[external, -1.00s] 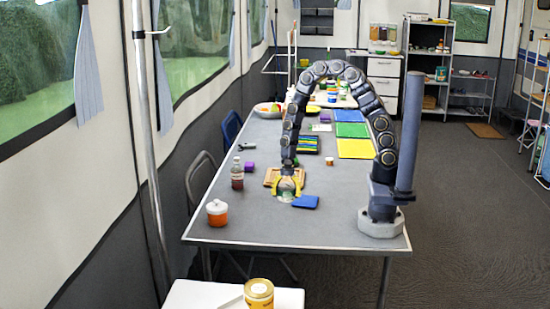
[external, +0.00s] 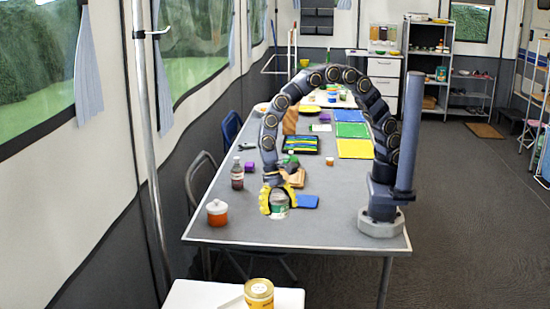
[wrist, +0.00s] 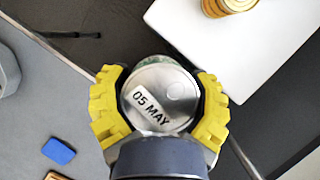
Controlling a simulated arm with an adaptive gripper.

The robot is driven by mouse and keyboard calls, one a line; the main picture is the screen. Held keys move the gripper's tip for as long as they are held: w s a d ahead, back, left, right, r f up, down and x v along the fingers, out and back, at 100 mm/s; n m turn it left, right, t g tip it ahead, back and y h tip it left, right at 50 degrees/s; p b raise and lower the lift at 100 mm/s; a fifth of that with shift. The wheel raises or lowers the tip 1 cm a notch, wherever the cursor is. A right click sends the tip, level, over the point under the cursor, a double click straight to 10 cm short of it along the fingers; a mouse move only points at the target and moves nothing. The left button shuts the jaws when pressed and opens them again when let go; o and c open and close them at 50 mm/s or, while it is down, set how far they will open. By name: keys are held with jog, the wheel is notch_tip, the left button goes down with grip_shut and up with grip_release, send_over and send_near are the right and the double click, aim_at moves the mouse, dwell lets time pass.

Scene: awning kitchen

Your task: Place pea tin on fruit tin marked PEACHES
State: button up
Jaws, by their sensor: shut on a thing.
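The pea tin (external: 279,204), with a green and white label, is held in my gripper (external: 278,203) over the front part of the grey table. In the wrist view my gripper's yellow fingers (wrist: 159,106) close on both sides of the tin (wrist: 160,93), and its metal lid carries the text "05 MAY". A yellow tin (external: 259,290) stands on the white table at the bottom, apart from my gripper. It also shows at the top edge of the wrist view (wrist: 228,4). I cannot read its label.
The white table (external: 190,293) lies past the grey table's front edge (external: 330,250), with a gap between. A blue sponge (external: 308,201), wooden board (external: 298,179), dark bottle (external: 237,174) and orange jar with white lid (external: 217,214) are nearby. The white table is mostly clear around the yellow tin.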

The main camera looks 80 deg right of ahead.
jog(key=s+a+r+n+g, duration=0.1)
jog(key=s+a+r+n, duration=0.15)
jog(key=s+a, duration=0.35)
send_over(264, 292)
jog(key=shift+w+d+f, duration=0.15)
jog(key=shift+f, duration=1.35)
jog(key=shift+w+d+f, duration=0.1)
jog(key=shift+f, duration=1.45)
jog(key=shift+w+d+f, duration=0.15)
jog(key=shift+f, duration=2.95)
jog(key=shift+f, duration=0.15)
jog(key=o, duration=1.2)
jog(key=shift+c, duration=0.2)
jog(key=shift+v, duration=3.95)
